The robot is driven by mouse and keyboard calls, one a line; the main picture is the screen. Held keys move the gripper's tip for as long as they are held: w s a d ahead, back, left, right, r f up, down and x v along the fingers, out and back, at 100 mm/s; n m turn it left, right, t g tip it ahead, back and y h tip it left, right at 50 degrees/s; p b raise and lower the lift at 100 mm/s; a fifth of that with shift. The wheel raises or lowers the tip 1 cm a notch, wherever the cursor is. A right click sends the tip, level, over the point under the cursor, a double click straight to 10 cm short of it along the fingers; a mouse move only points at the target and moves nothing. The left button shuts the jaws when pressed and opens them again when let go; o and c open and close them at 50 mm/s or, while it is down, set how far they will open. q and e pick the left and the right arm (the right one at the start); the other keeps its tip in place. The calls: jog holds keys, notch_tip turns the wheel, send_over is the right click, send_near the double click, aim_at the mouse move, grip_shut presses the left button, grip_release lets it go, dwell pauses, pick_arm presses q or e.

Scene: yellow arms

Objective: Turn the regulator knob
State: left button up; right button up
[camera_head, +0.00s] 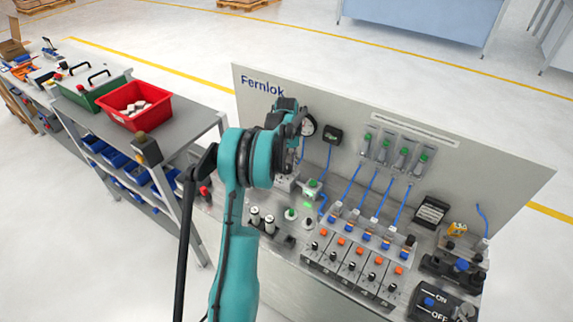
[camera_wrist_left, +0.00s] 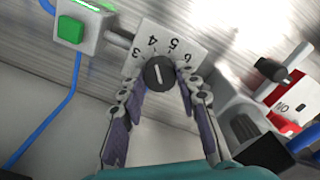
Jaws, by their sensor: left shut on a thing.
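The regulator knob (camera_wrist_left: 159,74) is small, round and black with a white pointer line. It sits on a white dial plate (camera_wrist_left: 158,42) marked with numbers, of which 3, 4, 5 and 6 show. My left gripper (camera_wrist_left: 162,84) has its two fingers closed on either side of the knob, gripping it. In the head view my teal left arm reaches to the panel and hides the knob. My right gripper is in neither view.
A green-button block (camera_wrist_left: 70,28) with a blue tube and a red-and-white switch (camera_wrist_left: 295,92) flank the dial.

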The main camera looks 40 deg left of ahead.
aim_at(287, 166)
pick_arm(q)
jog(key=o, duration=1.2)
jog(key=shift+c, duration=0.2)
jog(key=shift+r, duration=0.1)
notch_tip(287, 166, up, 12)
